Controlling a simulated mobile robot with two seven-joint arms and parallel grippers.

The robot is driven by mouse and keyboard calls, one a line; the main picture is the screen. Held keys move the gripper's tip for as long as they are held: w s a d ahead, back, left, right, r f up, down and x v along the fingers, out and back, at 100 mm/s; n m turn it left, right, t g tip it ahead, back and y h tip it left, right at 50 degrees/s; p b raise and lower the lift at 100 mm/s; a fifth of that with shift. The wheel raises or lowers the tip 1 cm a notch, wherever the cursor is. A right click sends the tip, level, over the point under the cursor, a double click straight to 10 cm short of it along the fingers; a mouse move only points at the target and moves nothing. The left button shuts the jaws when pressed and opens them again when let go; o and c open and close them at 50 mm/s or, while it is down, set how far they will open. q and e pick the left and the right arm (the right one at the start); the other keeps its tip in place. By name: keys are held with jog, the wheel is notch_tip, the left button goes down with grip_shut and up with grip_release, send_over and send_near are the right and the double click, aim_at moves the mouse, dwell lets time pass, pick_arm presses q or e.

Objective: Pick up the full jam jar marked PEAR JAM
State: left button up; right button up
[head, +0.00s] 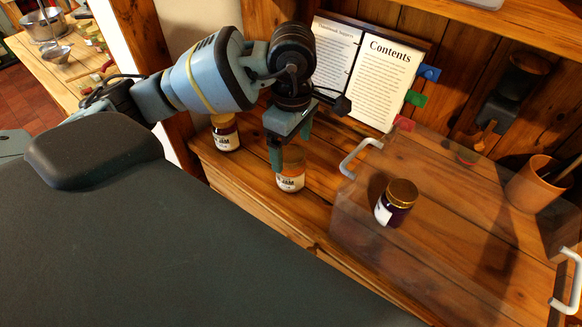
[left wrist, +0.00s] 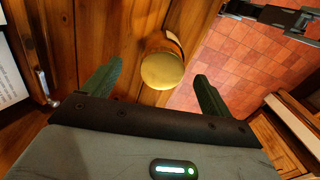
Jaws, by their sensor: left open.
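A jam jar with orange-brown contents and a white label (head: 290,184) stands upright on the wooden shelf; only part of its label, ending in JAM, shows. My left gripper (head: 289,150) is just above it, fingers pointing down, hiding its lid in the head view. In the left wrist view, the jar's gold lid (left wrist: 162,71) lies between and a little beyond the two open fingers of the left gripper (left wrist: 158,82). A second JAM jar (head: 226,139) stands to the left, partly hidden by my arm. A dark purple jar (head: 397,205) with a gold lid stands right.
A clear box (head: 350,235) with white handles surrounds the purple jar's area. A book open at Contents (head: 378,80) leans at the back. A terracotta pot (head: 530,190) with utensils stands at the right. The shelf's front edge is close to the jars.

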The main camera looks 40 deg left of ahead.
aim_at(292, 154)
pick_arm(q)
jog(key=shift+s+d+f, duration=0.1)
jog(key=shift+s+f, duration=0.05)
jog(key=shift+f, duration=2.15)
jog(key=c, duration=1.3)
